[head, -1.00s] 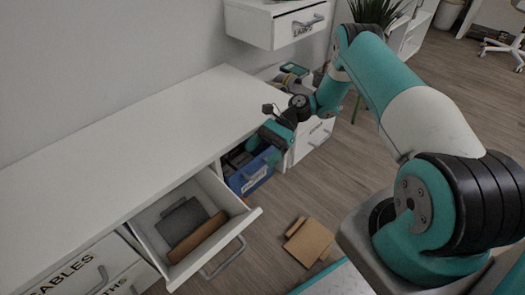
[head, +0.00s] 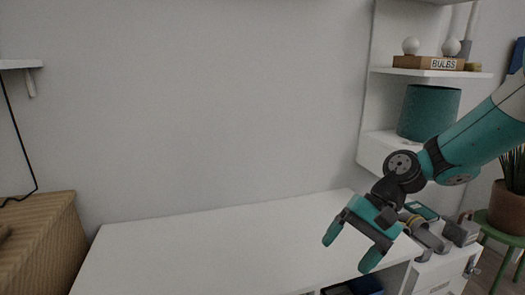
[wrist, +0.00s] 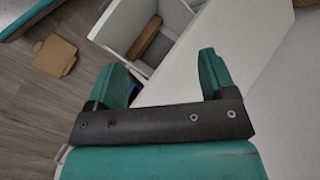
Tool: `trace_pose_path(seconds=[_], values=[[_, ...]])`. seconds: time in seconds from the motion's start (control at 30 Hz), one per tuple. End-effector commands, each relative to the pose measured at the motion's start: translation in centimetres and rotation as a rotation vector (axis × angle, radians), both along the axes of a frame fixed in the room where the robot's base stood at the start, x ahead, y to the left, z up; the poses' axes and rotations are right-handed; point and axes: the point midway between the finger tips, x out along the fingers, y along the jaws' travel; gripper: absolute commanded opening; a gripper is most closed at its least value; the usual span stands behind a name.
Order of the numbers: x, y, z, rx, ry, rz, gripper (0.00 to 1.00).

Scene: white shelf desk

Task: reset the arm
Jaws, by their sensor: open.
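My gripper (head: 350,252) is in the head view, at the lower right, with its two teal fingers spread apart and nothing between them. It hangs over the right end of the white desk top (head: 225,250). My arm comes in from the right edge. In the wrist view, my gripper (wrist: 165,80) shows both fingers apart, with the white desk edge and an open drawer (wrist: 128,28) beyond them. The gripper touches nothing that I can see.
The open drawer holds a brown item (wrist: 146,36). Cardboard (wrist: 54,56) lies on the floor. A teal lampshade (head: 428,112) and a bulbs box (head: 428,63) stand on shelves at right. A wicker box (head: 38,240) is at left. The desk top is clear.

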Motion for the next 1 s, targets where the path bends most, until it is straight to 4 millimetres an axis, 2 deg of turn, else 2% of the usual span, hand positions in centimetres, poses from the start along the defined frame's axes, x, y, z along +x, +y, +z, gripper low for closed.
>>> trace_pose_path(seconds=[0.03,0.2,0.4,0.6,0.67,0.7,0.87,1.0], values=[[-1.8,1.0,2.0,-0.015,-0.079,0.075,0.77],[-8.0,2.6,6.0,-0.062,-0.322,0.326,0.77],[-13.8,2.6,8.0,-0.100,-0.521,0.549,0.77],[-18.2,1.7,8.5,-0.128,-0.671,0.725,0.77],[-19.0,1.3,9.2,-0.135,-0.701,0.762,0.77],[-18.7,1.4,10.8,-0.135,-0.694,0.756,0.77],[-18.7,1.4,14.5,-0.134,-0.690,0.753,0.77],[-18.7,1.4,18.5,-0.134,-0.690,0.752,0.77]])
